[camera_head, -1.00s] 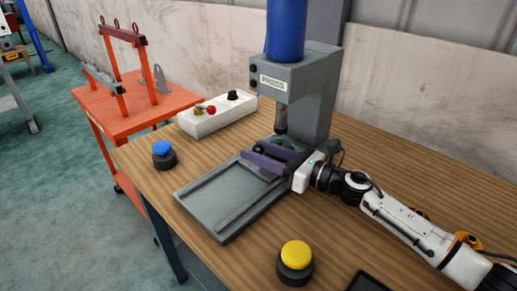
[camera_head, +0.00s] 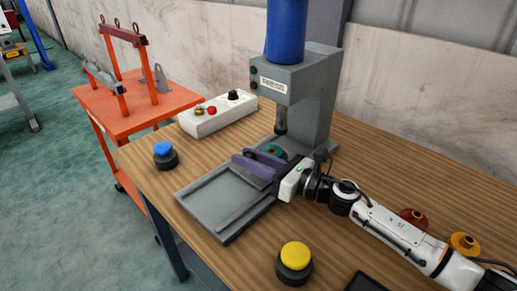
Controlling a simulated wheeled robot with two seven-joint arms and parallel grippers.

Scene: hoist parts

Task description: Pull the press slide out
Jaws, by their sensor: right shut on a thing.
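The grey press (camera_head: 311,95) with a blue cylinder (camera_head: 286,30) on top stands on the wooden table. A grey tray-like track (camera_head: 210,205) runs from under its ram toward the front left. The press slide, with a round green part (camera_head: 272,151) on it, sits at the track's rear, in front of the ram (camera_head: 281,122). My right gripper (camera_head: 256,166) reaches in from the right, its purple-grey fingers across the track, shut on the slide. The fingers hide the grasped part and most of the slide. My left gripper is not in view.
A white control box (camera_head: 218,116) stands behind left. A blue button (camera_head: 165,155) and a yellow button (camera_head: 294,263) flank the track. An orange cart (camera_head: 130,115) stands beyond the table's left edge. The front of the track is empty.

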